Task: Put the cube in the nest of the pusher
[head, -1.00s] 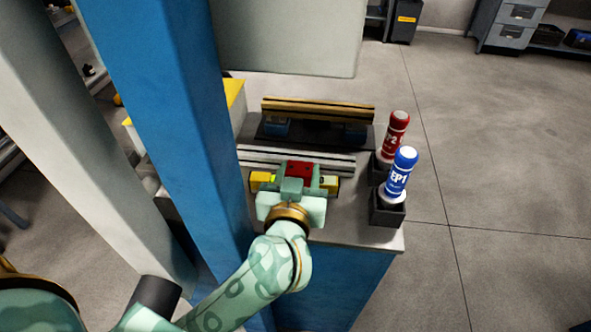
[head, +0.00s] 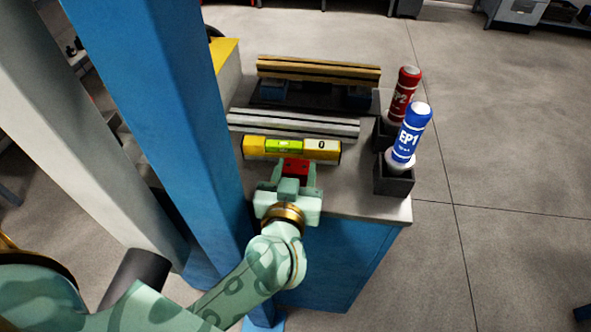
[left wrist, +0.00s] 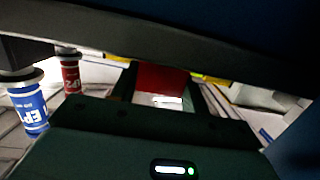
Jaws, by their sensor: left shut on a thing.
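The red cube (head: 294,166) is between the fingers of my left gripper (head: 293,173), which is shut on it. The gripper and cube are at the near side of the bench top, just in front of a yellow level. In the left wrist view the red cube (left wrist: 160,78) shows between the two dark fingers, with a bright patch at its lower edge. I cannot make out the pusher or its nest in either view. My right gripper is not in view.
The yellow level (head: 255,147) lies before a silver rail (head: 290,123) and a gold rail (head: 318,72) on blue blocks. A blue EP1 bottle (head: 409,135) and red EP2 bottle (head: 402,92) stand in dark holders at the right. A blue post (head: 160,110) rises at the left.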

